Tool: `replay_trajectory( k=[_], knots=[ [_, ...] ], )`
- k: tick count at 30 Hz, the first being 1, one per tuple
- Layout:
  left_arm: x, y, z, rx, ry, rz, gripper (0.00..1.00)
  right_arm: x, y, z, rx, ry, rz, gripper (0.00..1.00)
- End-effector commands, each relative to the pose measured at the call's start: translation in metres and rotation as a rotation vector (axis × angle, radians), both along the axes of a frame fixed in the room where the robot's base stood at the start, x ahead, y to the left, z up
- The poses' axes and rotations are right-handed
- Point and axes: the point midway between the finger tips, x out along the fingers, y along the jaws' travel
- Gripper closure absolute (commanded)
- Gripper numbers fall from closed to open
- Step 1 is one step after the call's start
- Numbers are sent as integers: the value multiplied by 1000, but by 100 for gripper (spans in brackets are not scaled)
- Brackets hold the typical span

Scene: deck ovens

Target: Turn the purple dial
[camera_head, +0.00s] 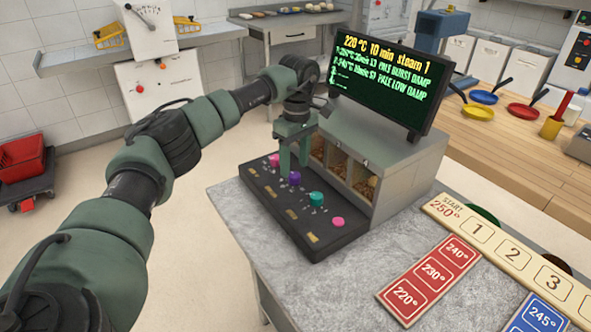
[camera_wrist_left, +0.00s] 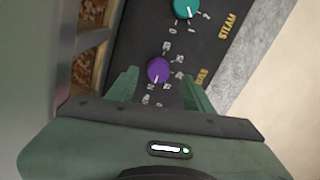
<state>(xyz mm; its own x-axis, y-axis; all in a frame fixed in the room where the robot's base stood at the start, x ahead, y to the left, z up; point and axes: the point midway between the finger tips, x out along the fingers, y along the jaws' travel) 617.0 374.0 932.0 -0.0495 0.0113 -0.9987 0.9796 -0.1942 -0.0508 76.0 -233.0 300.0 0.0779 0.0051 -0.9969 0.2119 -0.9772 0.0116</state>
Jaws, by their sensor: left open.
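The purple dial (camera_head: 294,179) sits in a row of coloured dials on the sloping black panel (camera_head: 265,197) in front of the grey cabinet. My left gripper (camera_head: 293,165) points down over the panel at this dial, open. In the left wrist view, the purple dial (camera_wrist_left: 159,70) shows a white pointer line and lies between the tips of my left gripper's two fingers (camera_wrist_left: 160,87). Gaps show on both sides, so the fingers look apart from it. How far down they reach is unclear. My right gripper is not in view.
A teal dial (camera_head: 316,199) and a pink dial (camera_head: 338,222) are on the near side of the purple one; a magenta dial (camera_head: 273,160) is beyond it. The cabinet (camera_head: 393,180) with a screen (camera_head: 380,82) stands close behind. Numbered boards (camera_head: 428,279) lie to the right.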

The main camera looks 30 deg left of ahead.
Motion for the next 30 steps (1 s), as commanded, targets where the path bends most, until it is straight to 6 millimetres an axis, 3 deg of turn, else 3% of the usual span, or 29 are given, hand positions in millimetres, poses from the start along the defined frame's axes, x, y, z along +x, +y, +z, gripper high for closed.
replay_trajectory(
  k=[6, 15, 16, 21, 30],
  knots=[
    [-2, 0, -24, -1, 1, -1, 49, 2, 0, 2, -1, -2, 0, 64],
    [-1, -1, -28, -1, -1, -1, 49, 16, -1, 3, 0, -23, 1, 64],
    [-1, -1, -28, -1, -1, -1, 51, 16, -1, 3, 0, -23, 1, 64],
    [-1, -1, -28, -1, -1, -1, 99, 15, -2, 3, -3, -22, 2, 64],
    [-1, 0, -27, -1, 0, 20, 100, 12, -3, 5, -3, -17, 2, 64]
  ],
)
